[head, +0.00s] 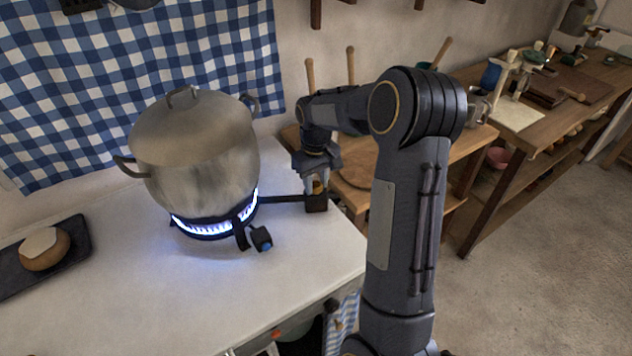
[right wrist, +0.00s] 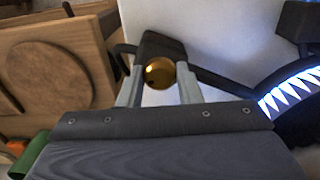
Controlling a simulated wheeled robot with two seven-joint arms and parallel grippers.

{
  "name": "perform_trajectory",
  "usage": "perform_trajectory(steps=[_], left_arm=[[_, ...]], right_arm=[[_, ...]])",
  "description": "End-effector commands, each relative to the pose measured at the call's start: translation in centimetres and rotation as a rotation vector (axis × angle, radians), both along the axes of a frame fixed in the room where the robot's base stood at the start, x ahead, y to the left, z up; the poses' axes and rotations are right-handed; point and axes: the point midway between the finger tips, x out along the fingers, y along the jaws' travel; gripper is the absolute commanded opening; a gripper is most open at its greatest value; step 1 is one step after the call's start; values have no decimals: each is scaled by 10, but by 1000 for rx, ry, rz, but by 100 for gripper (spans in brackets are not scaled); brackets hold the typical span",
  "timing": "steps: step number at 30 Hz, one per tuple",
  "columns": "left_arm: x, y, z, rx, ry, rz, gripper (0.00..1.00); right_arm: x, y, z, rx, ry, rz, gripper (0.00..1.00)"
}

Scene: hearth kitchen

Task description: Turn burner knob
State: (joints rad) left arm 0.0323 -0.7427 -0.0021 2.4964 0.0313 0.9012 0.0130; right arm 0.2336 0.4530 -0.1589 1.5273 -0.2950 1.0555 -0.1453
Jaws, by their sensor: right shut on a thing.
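The brass burner knob (right wrist: 160,74) sits at a dark valve block (head: 316,203) at the end of the burner's pipe, near the counter's right edge. My right gripper (head: 317,184) reaches down to it from above; in the right wrist view its two fingers stand on either side of the knob, shut on it. In the head view the knob is mostly hidden by the fingers. The black burner (head: 207,232) is lit, with a ring of blue-white flames. My left gripper is not in view.
A large lidded metal pot (head: 195,150) stands on the burner. A small dark block (head: 261,239) juts from the burner's front. A dark tray (head: 75,262) with a round bun-like item lies left. The counter front (head: 200,300) is clear. A wooden workbench (head: 480,190) stands right.

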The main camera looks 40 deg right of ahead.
Motion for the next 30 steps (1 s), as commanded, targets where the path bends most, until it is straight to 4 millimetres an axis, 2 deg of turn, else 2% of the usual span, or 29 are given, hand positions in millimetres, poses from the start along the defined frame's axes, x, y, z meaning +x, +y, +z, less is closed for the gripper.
perform_trajectory(steps=[15,30], left_arm=[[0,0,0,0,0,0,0],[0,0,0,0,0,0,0]], right_arm=[[1,-1,1,-1,-4,398,9],[1,-1,1,-2,-4,512,9]])
